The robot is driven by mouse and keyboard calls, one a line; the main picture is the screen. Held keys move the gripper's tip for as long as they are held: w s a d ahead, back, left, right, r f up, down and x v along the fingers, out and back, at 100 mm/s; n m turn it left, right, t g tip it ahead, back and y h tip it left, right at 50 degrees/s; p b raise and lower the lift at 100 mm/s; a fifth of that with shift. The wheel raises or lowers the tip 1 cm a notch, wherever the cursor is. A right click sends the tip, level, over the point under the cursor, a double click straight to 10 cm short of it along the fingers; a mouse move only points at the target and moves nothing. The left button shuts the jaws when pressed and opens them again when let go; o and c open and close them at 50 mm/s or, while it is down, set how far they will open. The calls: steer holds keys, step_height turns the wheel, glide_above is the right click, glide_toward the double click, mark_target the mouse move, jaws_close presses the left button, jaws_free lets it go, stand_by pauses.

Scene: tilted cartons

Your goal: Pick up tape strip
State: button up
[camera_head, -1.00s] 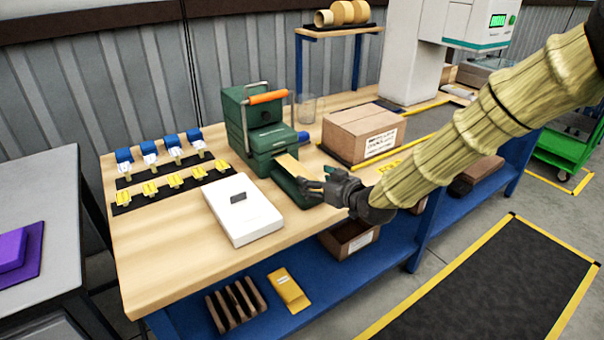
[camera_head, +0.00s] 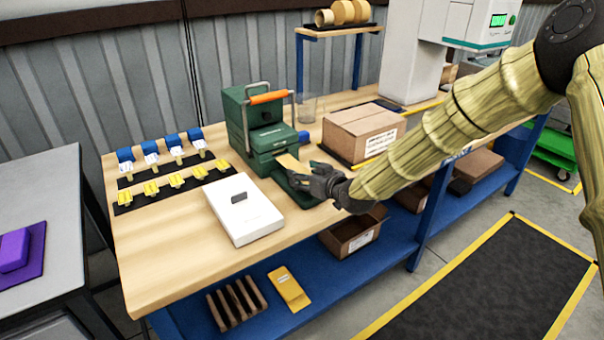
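The tape strip (camera_head: 289,162) is a short tan piece that sticks out at the front of the green dispenser (camera_head: 266,138) on the workbench. My gripper (camera_head: 302,171) is right at the strip's free end, coming from the right. Its dark fingers look spread apart, one above the other in the picture. The strip's end is close to the fingers; I cannot tell whether they touch it.
A closed carton (camera_head: 362,131) stands on the bench behind my gripper. A white flat box (camera_head: 244,208) lies in front of the dispenser. Rows of yellow clips (camera_head: 175,181) and blue-topped pieces (camera_head: 148,147) lie at the left. An open carton (camera_head: 352,237) sits on the lower shelf.

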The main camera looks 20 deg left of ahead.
steer(key=c, duration=0.4)
steer(key=shift+r, duration=0.1)
